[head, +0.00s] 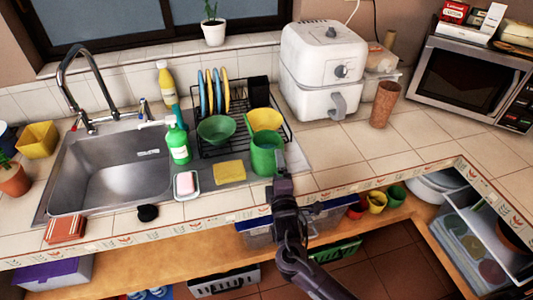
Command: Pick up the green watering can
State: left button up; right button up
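A green cylindrical can (264,158), the likely watering can, stands upright on the counter at the front right corner of the dish rack. Its spout and handle cannot be made out. My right gripper (281,168) reaches up from the lower right over the counter edge, at the can's right front side. The fingers are dark and small here and overlap the can's edge in the picture. I cannot tell whether they touch it or are open or shut. My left gripper is not in view.
A dish rack (287,133) with a green bowl (216,130) and a yellow bowl (265,119) is behind the can. A white air fryer (318,75) stands behind right.

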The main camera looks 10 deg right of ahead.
jog(key=shift+s, duration=0.1)
jog(key=c, duration=1.1)
jog(key=shift+r, duration=0.1)
jog(key=shift+c, duration=0.7)
